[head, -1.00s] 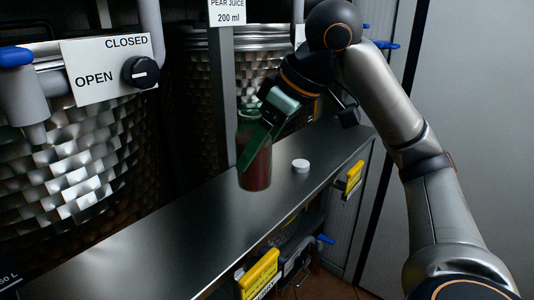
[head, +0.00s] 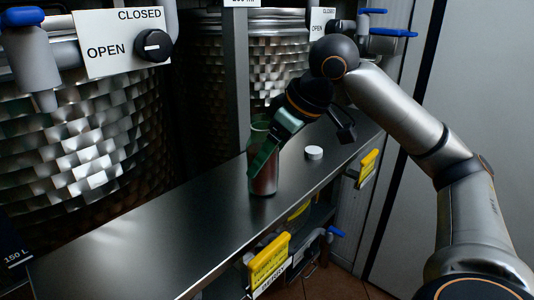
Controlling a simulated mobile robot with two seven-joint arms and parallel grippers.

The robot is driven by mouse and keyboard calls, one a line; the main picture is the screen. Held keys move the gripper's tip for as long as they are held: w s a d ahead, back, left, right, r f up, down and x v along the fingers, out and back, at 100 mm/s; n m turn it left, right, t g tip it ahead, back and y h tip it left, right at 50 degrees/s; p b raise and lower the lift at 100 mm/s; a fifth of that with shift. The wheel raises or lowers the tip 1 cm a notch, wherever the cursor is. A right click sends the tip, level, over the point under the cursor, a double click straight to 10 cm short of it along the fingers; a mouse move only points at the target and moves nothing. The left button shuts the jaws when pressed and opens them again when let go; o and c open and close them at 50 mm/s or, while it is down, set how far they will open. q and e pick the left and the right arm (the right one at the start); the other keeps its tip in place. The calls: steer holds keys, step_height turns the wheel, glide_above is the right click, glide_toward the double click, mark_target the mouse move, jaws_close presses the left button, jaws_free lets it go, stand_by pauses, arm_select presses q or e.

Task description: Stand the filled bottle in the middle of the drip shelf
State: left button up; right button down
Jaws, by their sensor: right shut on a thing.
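The filled bottle (head: 264,178), clear with dark red liquid in its lower part, is upright at the drip shelf, right of the picture's middle. I cannot tell whether its base touches the metal. My right gripper (head: 262,150) is shut on the bottle around its upper part, and its green fingers hide some of it. The drip shelf (head: 150,240) is a long bare metal surface running from the lower left to the upper right. My left gripper is not in view.
A white cap (head: 313,152) lies on the shelf right of the bottle. A large dimpled steel tank (head: 70,150) with a blue-handled tap (head: 30,60) stands behind the left part; another tank (head: 265,60) stands farther back. Yellow tags (head: 268,262) hang below the front edge. The shelf's left stretch is clear.

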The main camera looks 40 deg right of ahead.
steer(key=shift+f, duration=0.1)
jaws_free()
steer(key=shift+r, duration=0.25)
steer(key=p+v, duration=0.3)
steer(key=v, duration=0.8)
steer(key=shift+s+r, duration=0.25)
steer(key=shift+r, duration=0.1)
